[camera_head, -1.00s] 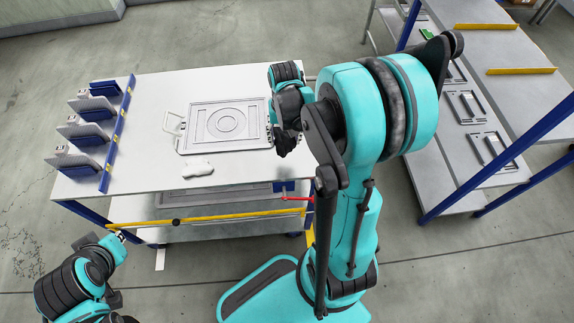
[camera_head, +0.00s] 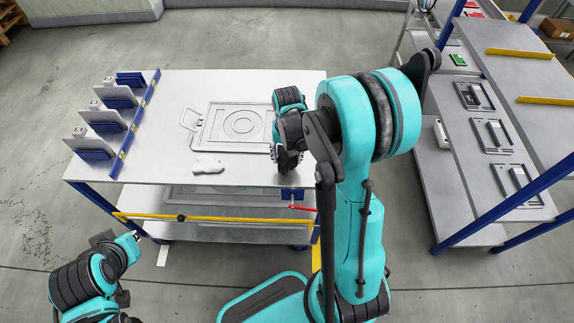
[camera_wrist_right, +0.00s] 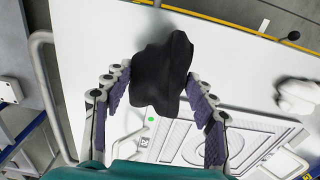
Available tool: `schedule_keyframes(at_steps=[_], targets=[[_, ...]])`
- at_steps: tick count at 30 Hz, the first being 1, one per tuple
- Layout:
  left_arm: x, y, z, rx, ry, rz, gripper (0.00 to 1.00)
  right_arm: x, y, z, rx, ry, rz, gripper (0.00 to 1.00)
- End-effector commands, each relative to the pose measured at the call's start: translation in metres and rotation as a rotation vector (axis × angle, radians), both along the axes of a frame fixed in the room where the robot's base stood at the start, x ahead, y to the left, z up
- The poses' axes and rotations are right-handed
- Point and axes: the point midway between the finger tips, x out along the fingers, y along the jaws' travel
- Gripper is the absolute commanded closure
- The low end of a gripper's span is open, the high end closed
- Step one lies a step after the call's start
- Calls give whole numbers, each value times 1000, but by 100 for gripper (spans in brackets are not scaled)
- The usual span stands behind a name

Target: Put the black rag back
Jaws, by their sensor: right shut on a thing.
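The black rag (camera_wrist_right: 160,75) hangs crumpled between the fingers of my right gripper (camera_wrist_right: 158,78) in the right wrist view. That gripper is shut on it. In the head view my right gripper (camera_head: 287,161) is over the right part of the white table (camera_head: 170,171), close to its front edge; I cannot clearly tell the rag from the dark fingers there. A white rag (camera_head: 208,165) lies crumpled on the table near the front, and it also shows in the right wrist view (camera_wrist_right: 297,97). My left gripper (camera_head: 130,241) is low at left, outside the table; its jaws are too small to judge.
A grey framed plate (camera_head: 212,133) with a ring pattern lies mid-table. A blue-railed rack (camera_head: 137,124) with several holders stands at the left. A red handle (camera_head: 303,208) sticks out below the front edge. A grey shelf bench (camera_head: 450,200) stands at the right.

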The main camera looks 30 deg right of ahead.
Motion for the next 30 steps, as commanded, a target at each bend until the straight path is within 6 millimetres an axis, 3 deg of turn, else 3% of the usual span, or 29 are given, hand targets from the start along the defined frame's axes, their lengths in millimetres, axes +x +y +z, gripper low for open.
schedule_keyframes(at_steps=[10,22,23,24,25,30], targets=[[0,0,-20,0,0,0,100,2,0,-41,0,0,-1,70],[0,0,-23,0,0,0,100,1,0,-45,0,0,-1,70],[0,0,-22,0,0,0,100,1,0,-45,0,0,-1,38],[0,0,-22,0,0,0,100,1,0,-44,0,0,-1,28],[0,0,-21,0,0,0,100,1,0,-44,0,0,-1,23],[0,0,-21,0,0,0,100,1,0,-44,0,0,-1,23]])
